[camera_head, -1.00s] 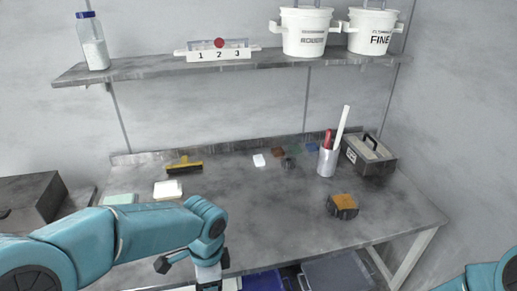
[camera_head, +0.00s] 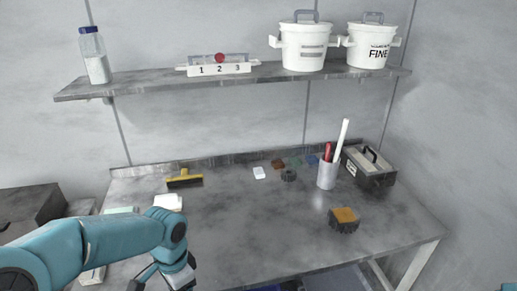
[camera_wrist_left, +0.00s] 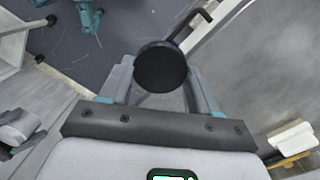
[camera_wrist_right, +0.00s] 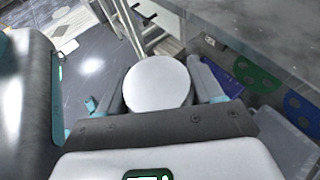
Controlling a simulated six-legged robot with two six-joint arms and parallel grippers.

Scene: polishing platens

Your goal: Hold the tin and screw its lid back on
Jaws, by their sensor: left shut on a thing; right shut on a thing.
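My left gripper (camera_wrist_left: 152,88) is shut on a dark round piece (camera_wrist_left: 160,68), seen face-on between its fingers in the left wrist view. My right gripper (camera_wrist_right: 160,90) is shut on a pale, flat-faced round piece (camera_wrist_right: 157,83) in the right wrist view. The two pieces look like the tin and its lid, but I cannot tell which is which. They appear apart, as neither wrist view shows both. In the head view my left gripper (camera_head: 163,278) is at the bottom left, in front of the bench; my right gripper is out of that view.
The grey bench (camera_head: 250,225) carries a yellow-handled brush (camera_head: 184,178), a grey cup (camera_head: 327,175) with sticks, a black toolbox (camera_head: 368,166) and a dark block with orange top (camera_head: 343,220). The shelf (camera_head: 140,85) above holds a bottle (camera_head: 94,57) and white buckets (camera_head: 303,45).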

